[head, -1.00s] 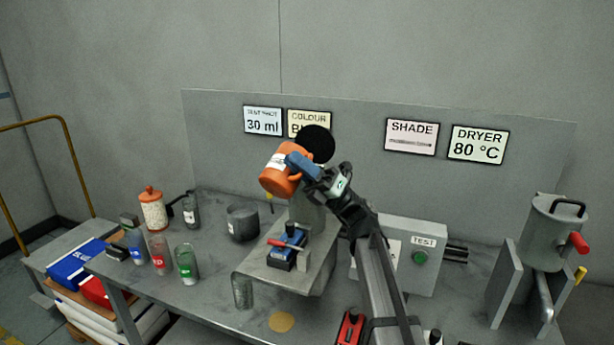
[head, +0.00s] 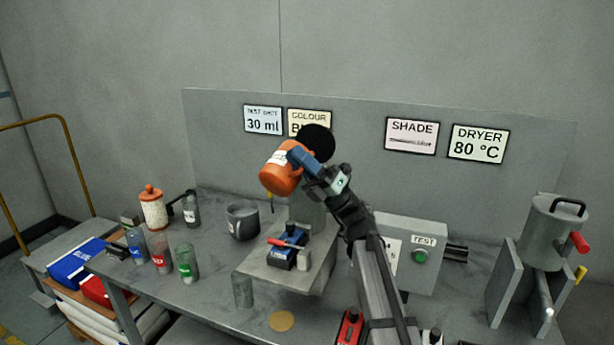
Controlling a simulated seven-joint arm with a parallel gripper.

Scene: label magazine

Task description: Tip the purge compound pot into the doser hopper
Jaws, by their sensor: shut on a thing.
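The orange pot (head: 279,181) with a white label is held up in the air, tilted, above the bench. My gripper (head: 303,157), with blue fingers, is shut on its right side. A round black disc (head: 318,139) shows just behind and right of the pot. Below it a grey upright body (head: 307,207) stands on the machine block; I take this to be the doser and hopper, partly hidden by my arm. I cannot tell whether the pot's mouth is over the hopper opening, nor see anything falling from it.
Several small labelled bottles (head: 160,254), a white jar with an orange lid (head: 153,211) and a dark mug (head: 242,221) stand left. A clear cup (head: 243,291) stands below the block's front.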

